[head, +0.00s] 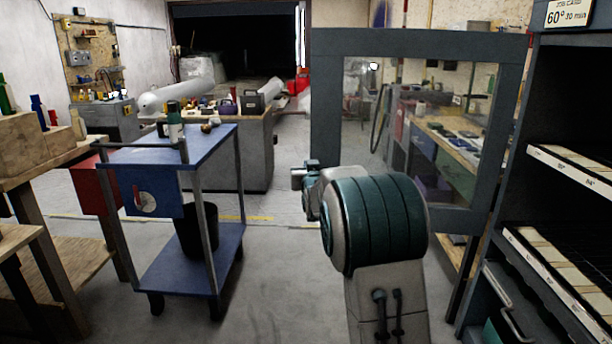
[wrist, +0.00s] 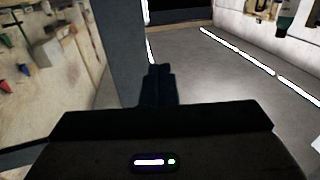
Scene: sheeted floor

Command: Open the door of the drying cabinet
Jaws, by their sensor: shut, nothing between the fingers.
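The drying cabinet (head: 565,95) stands at the right edge of the head view, its front open onto racks. Its door (head: 415,43), a dark grey frame around a clear pane, stands swung out to the left of the cabinet, with the workshop showing through the glass. My gripper shows in the wrist view (wrist: 159,74) with its fingers together and nothing between them. In the head view my arm reaches in front of the door's lower left part, and its end is beside the left frame edge. A grey upright, seemingly the door frame (wrist: 118,50), is left of the fingers.
A blue trolley (head: 215,148) with a bottle on top stands left of my arm. A wooden bench (head: 35,150) is at far left. A grey workbench (head: 250,150) is behind the trolley. Bare floor (head: 265,290) lies between trolley and arm.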

